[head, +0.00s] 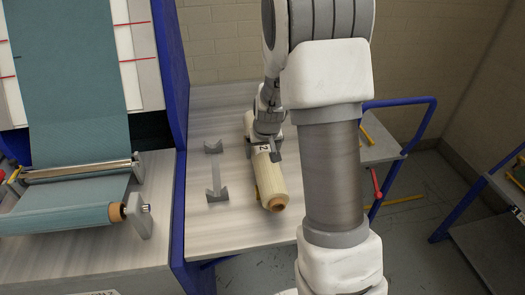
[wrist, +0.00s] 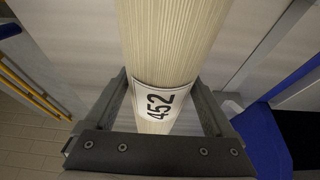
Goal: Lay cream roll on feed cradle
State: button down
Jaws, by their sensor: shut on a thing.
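The cream roll (head: 269,182) is a long, pale cylinder with a brown core end facing the camera. My gripper (head: 267,148) is shut around it toward its far end. In the wrist view the roll (wrist: 172,40) runs between the two fingers, with a white label reading 452. The feed cradle (head: 215,173) is a grey bar with a notched support at each end, on the table left of the roll. The cradle is empty and roughly parallel to the roll. How far the roll is above the table is hard to tell.
The pale table (head: 215,240) is clear around the cradle. A blue machine frame (head: 178,150) stands to its left, with a teal fabric roll (head: 65,218) beyond. A blue-railed cart (head: 385,150) is at the right, partly behind my arm.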

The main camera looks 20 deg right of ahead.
jog(key=shift+f+b, duration=0.4)
jog(key=shift+f, duration=0.05)
grip_release()
jog(key=shift+r, duration=0.1)
jog(key=p+v, duration=0.3)
jog(key=v, duration=1.4)
jog(key=shift+r, duration=0.15)
jog(key=s+a+r+n+p, duration=0.1)
jog(key=s+a+r+p, duration=0.2)
jog(key=s+r, duration=0.4)
jog(key=s+a+r+n+t+p, duration=0.1)
jog(key=s+a+r+p, duration=0.2)
jog(key=s, duration=1.1)
jog(key=a+r, duration=0.3)
jog(key=r, duration=0.1)
jog(key=shift+a+r+y, duration=0.15)
jog(key=shift+r+y, duration=0.25)
